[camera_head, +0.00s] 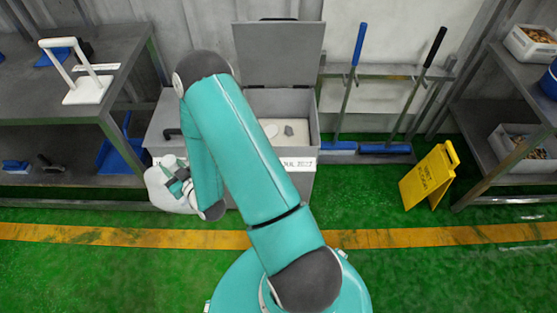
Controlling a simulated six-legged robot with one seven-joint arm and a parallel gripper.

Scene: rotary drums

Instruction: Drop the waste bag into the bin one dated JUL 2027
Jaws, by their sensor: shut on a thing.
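A white waste bag (167,198) hangs low in front of the left bin, left of my teal arm. My gripper (179,182) is shut on the bag. A grey bin (312,130) has its lid (279,55) raised and a white label (300,163) reading "JUL 2027", its left part hidden by my arm. Inside lie pale contents with a small grey piece. To its left stands a second grey bin (158,135) with its lid down. Its label (135,166) is mostly hidden by the bag.
A metal bench (105,95) with a white handled item (85,80) stands left. Blue brooms (357,50) lean on a rack right of the bins. A yellow wet-floor sign (430,177) stands on the green floor. Shelves with crates (530,45) are at the far right. The front floor is clear.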

